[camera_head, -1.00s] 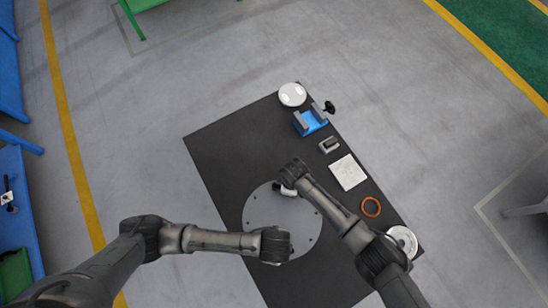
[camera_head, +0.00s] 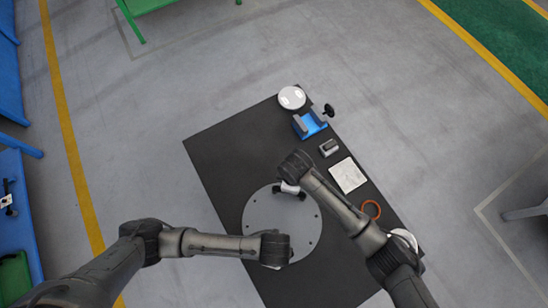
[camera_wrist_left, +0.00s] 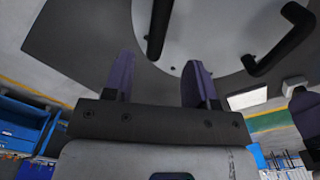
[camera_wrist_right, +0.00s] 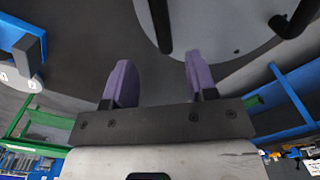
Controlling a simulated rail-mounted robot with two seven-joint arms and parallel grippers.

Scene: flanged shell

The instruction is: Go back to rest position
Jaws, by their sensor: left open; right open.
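A grey round flanged disc (camera_head: 262,215) lies on the black table, with small dark holes near its rim. Its black handles show above the fingers in the left wrist view (camera_wrist_left: 275,48) and the right wrist view (camera_wrist_right: 160,25). My left gripper (camera_wrist_left: 160,82) is open, with two purple fingers apart and nothing between them. My right gripper (camera_wrist_right: 160,82) is also open and empty. In the head view, the left wrist hangs over the disc's lower edge and the right wrist over its upper edge. Both hands are largely hidden there by the wrists.
Along the black mat's (camera_head: 215,150) right side are a white round part (camera_head: 291,97), a blue fixture (camera_head: 308,124), a small grey block (camera_head: 328,147), a pale square plate (camera_head: 347,175) and an orange ring (camera_head: 372,209). My right forearm partly covers a white ring (camera_head: 405,237). The mat's left part is clear.

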